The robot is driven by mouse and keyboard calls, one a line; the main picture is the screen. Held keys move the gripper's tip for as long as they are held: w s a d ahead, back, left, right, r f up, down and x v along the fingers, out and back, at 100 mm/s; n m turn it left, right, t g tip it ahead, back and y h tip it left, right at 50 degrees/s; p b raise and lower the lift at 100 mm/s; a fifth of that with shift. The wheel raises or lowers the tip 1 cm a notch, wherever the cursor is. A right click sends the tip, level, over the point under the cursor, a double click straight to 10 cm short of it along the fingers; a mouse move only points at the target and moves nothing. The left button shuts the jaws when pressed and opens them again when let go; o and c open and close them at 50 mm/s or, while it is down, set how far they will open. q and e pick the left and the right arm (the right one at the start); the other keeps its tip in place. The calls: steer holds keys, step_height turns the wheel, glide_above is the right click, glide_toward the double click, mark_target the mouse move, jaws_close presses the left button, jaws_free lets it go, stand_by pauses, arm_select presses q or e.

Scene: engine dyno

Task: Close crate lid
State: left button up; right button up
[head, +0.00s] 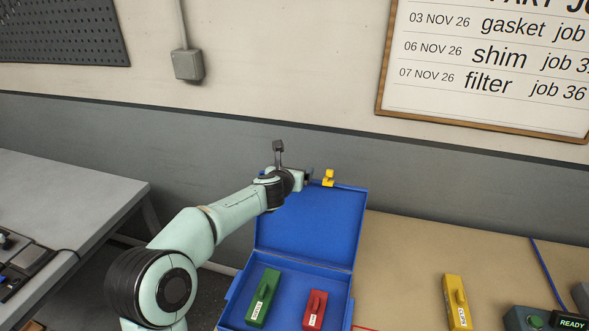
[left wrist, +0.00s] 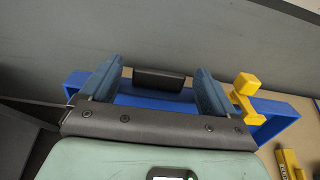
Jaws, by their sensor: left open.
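The blue crate (head: 228,308) stands on the bench with its lid (head: 318,228) open and leaning up at the back. A yellow latch (head: 328,178) sits on the lid's top edge; it also shows in the left wrist view (left wrist: 246,98). My left gripper (head: 309,176) is at the lid's top edge, left of the latch. In the left wrist view its fingers (left wrist: 158,78) are open, with the lid's blue edge and a dark block (left wrist: 159,80) between them. I cannot tell whether they touch the lid. My right gripper is not in view.
A green block (head: 262,297) and a red block (head: 315,309) lie in the crate. A yellow block (head: 457,303) and a device reading READY (head: 571,322) are on the bench to the right. A grey table (head: 75,200) stands left. The wall is behind the lid.

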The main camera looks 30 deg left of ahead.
arm_select(q)
steer(key=shift+x, duration=0.75)
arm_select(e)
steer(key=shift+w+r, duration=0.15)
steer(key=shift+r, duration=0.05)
